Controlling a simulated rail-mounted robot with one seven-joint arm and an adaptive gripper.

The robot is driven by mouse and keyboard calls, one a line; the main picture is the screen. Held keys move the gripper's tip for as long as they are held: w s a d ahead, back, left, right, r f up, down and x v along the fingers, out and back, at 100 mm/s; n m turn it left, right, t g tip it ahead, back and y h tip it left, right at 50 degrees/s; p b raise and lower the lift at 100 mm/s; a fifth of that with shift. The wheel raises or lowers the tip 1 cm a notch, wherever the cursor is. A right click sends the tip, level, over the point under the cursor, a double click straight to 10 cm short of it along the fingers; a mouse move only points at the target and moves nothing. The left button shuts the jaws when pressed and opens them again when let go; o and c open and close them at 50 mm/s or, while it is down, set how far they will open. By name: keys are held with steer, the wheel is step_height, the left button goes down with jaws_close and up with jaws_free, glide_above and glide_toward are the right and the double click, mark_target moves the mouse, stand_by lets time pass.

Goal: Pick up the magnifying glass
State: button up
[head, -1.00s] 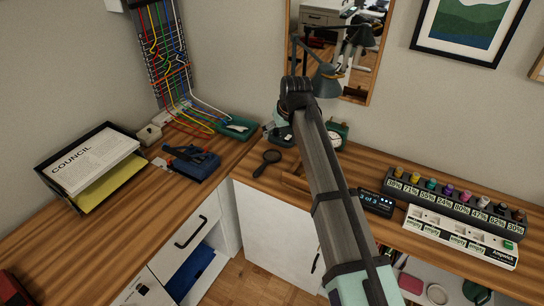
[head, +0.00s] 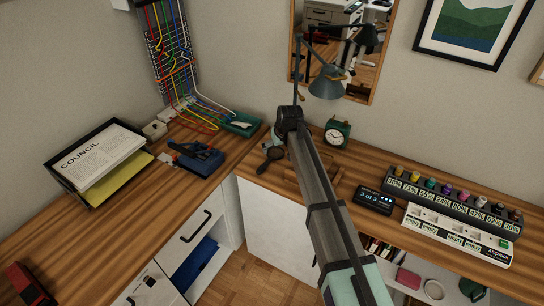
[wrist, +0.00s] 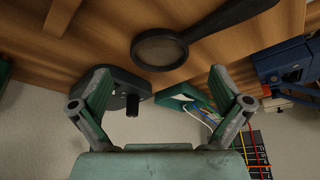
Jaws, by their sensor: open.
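The black magnifying glass (head: 264,166) lies on the wooden desk near the inside corner, partly hidden by my arm in the head view. In the wrist view its round lens (wrist: 160,49) lies just beyond the gap between my fingertips, and its handle runs to the upper right. My gripper (wrist: 160,76) is open and empty, with its two green-grey fingers spread wide. It is close above the desk by the lens end; I see no contact. In the head view the fingers are mostly hidden behind my wrist.
A dark lamp base (wrist: 125,88) stands beside the left finger. A green box with wires (head: 241,124) and a blue device (head: 200,160) are to the left. A green clock (head: 337,132) and a wooden tray (head: 330,172) are to the right. A wall is close behind.

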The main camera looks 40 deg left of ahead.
mark_target(276, 153)
steer(key=shift+p+x, duration=0.45)
steer(key=shift+x, duration=1.35)
steer(key=c, duration=1.2)
steer(key=shift+c, duration=0.2)
steer(key=shift+r+b, duration=0.3)
steer(key=shift+r, duration=0.55)
jaws_close()
step_height(276, 153, up, 18)
steer(key=b, duration=0.3)
steer(key=shift+r, duration=0.2)
steer(key=o, duration=0.9)
jaws_free()
steer(key=shift+c, duration=0.2)
